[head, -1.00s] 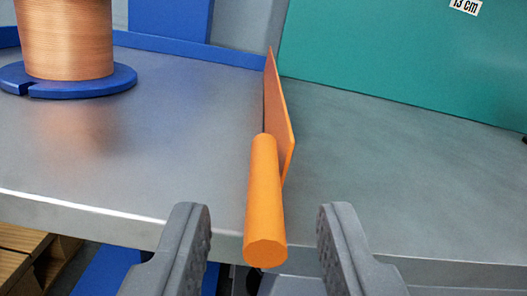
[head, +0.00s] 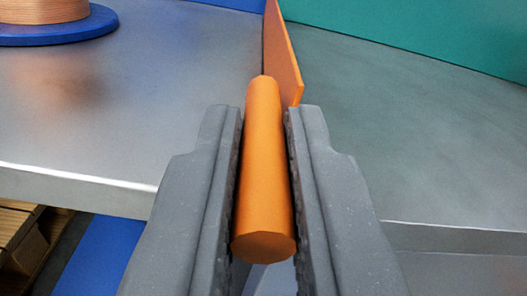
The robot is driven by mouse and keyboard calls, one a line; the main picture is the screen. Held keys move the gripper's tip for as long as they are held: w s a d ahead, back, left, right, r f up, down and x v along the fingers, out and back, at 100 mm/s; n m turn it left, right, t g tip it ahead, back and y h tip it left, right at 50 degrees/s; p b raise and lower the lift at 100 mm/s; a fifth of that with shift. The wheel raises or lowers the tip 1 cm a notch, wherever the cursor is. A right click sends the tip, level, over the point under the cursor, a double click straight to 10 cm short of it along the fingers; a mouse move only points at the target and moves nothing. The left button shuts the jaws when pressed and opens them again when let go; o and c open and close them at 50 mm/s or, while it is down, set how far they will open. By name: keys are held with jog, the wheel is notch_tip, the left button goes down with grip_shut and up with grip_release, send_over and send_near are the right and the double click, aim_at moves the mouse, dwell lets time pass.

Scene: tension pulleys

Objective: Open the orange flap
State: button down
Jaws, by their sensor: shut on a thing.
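The orange flap (head: 285,55) is a thin upright panel standing edge-on on the grey metal table, at the top middle of the head view. Its orange cylindrical handle (head: 265,165) points towards me, over the table's front edge. My gripper (head: 264,115) has one grey finger on each side of the handle and is shut on it. The handle's near end shows between the fingers. The flap's top is cut off by the frame.
The grey table (head: 150,110) spreads to both sides of the flap and is bare nearby. A copper-coloured spool on a blue base (head: 60,32) stands at the upper left. A green panel (head: 430,30) stands at the back right. A wooden pallet (head: 25,235) lies below at the left.

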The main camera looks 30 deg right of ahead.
jog(key=s+d+f+m+b, duration=0.1)
jog(key=d+f+m+b, duration=0.1)
jog(key=m, duration=0.6)
jog(key=d+f+m+b, duration=0.1)
jog(key=d+m+b, duration=0.2)
jog(key=m, duration=0.6)
jog(key=shift+s+d+f, duration=0.3)
jog(key=shift+s+f, duration=0.1)
dwell(0.6)
jog(key=c, duration=1.5)
grip_release()
jog(key=shift+o, duration=0.2)
jog(key=p+v, duration=0.3)
jog(key=v, duration=1)
jog(key=shift+s+p, duration=0.35)
